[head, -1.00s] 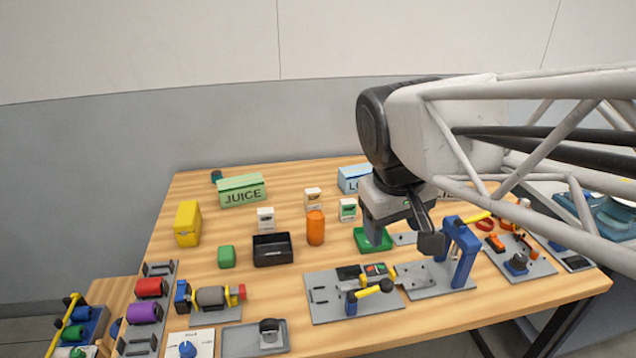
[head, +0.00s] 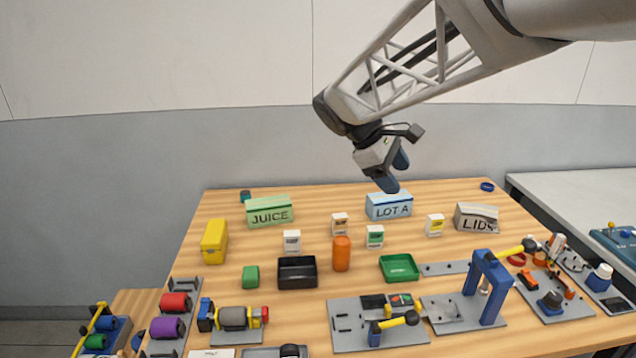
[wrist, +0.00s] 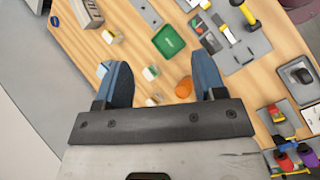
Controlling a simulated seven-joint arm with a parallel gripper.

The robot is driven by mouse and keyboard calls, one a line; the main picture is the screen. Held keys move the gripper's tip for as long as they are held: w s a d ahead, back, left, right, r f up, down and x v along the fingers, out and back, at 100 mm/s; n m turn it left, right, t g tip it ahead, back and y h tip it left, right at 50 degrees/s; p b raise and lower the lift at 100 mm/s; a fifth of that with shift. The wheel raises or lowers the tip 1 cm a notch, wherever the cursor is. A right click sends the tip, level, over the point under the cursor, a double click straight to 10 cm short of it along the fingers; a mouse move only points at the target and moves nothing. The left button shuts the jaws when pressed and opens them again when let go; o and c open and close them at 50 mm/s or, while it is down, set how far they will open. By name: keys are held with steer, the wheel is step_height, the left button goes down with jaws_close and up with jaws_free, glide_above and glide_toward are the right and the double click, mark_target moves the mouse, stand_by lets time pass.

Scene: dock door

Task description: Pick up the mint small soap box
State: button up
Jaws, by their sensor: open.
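A small white box with a green label (head: 375,236), the one that best fits the mint soap box, stands upright on the table in front of the LOT A box. In the wrist view it shows between my fingers, nearer the left one (wrist: 150,73). My gripper (head: 393,176) is open and empty, high above the back of the table, overlapping the LOT A box in the head view. Its two blue fingers are spread wide in the wrist view (wrist: 163,66).
An orange cylinder (head: 342,254) stands left of the green-labelled box, and a green tray (head: 412,268) lies in front. Other small white boxes (head: 340,223) stand nearby. LOT A (head: 389,211), JUICE (head: 270,217) and LIDS (head: 477,224) boxes line the back.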

mark_target(369, 231)
steer(key=w+a+f+n+h, duration=0.2)
steer(key=w+n+h, duration=0.15)
steer(key=w, duration=0.75)
steer(key=w+a+f+n+h, duration=0.2)
steer(key=w+a+n+h, duration=0.15)
steer(key=w, duration=0.75)
steer(key=shift+y, duration=0.5)
steer(key=f, duration=2.4)
steer(key=shift+w+d+f, duration=0.15)
steer(key=shift+d+f, duration=0.1)
steer(key=shift+d, duration=0.15)
steer(key=shift+d, duration=0.1)
steer(key=shift+x, duration=1.2)
steer(key=shift+d+f, duration=0.1)
steer(key=shift+x, duration=2.5)
